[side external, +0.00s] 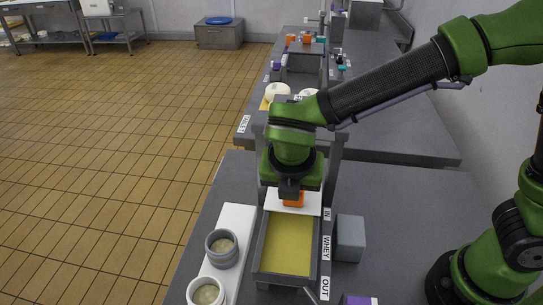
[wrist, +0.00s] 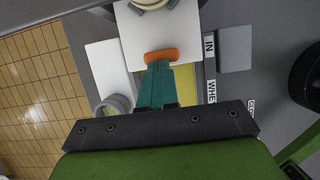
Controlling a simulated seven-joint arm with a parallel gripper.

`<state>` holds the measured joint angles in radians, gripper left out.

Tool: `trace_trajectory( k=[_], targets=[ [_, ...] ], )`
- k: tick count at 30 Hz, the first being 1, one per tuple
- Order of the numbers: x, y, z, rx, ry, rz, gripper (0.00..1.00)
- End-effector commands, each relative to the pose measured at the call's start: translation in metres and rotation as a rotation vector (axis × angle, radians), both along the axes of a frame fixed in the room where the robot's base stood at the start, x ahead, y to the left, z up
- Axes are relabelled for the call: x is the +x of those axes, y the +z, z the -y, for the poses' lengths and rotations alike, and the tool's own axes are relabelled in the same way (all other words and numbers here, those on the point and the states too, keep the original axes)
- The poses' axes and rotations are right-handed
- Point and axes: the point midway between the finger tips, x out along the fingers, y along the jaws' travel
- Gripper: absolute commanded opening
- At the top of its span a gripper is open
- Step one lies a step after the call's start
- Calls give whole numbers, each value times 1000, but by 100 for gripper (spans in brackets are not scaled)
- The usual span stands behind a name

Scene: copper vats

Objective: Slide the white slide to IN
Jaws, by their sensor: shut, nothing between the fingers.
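The white slide (side external: 312,204) is a flat white plate with an orange handle (side external: 293,201). It lies across the far end of the vat (side external: 288,245), beside the IN label (side external: 327,214). In the wrist view the white slide (wrist: 133,36) lies beyond my fingers, with its orange handle (wrist: 161,56) at their tips. My gripper (side external: 291,189) is shut and empty, pointing down at the handle. In the wrist view its teal fingers (wrist: 158,68) overlap the handle's near edge; I cannot tell whether they touch it. My wrist hides the slide's far part in the side view.
WHEY (side external: 326,247) and OUT (side external: 325,290) labels run along the vat's right side. Yellow content shows in the uncovered near part. Two round pots (side external: 222,246) (side external: 207,292) stand on a white strip at left. A grey block (side external: 350,238) stands at right.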

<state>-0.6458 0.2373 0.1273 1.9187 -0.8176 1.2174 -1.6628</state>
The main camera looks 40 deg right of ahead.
Motion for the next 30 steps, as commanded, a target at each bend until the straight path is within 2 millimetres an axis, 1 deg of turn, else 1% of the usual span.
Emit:
trace_trajectory(
  k=[5, 10, 11, 12, 15, 21, 25, 28, 30],
  targets=[
    [-6, 0, -7, 0, 3, 0, 0],
    [-28, 0, -29, 0, 6, -2, 0],
    [-31, 4, -32, 2, 5, 2, 0],
    [-32, 15, -34, 4, 1, 6, 0],
    [-38, 38, -40, 5, 1, 5, 0],
    [-49, 74, -50, 4, 1, 2, 0],
    [-53, 87, -53, 1, 1, 1, 0],
    [-54, 92, -54, 5, -14, 5, 0],
    [-54, 93, -56, 24, -55, 22, 0]
  ],
)
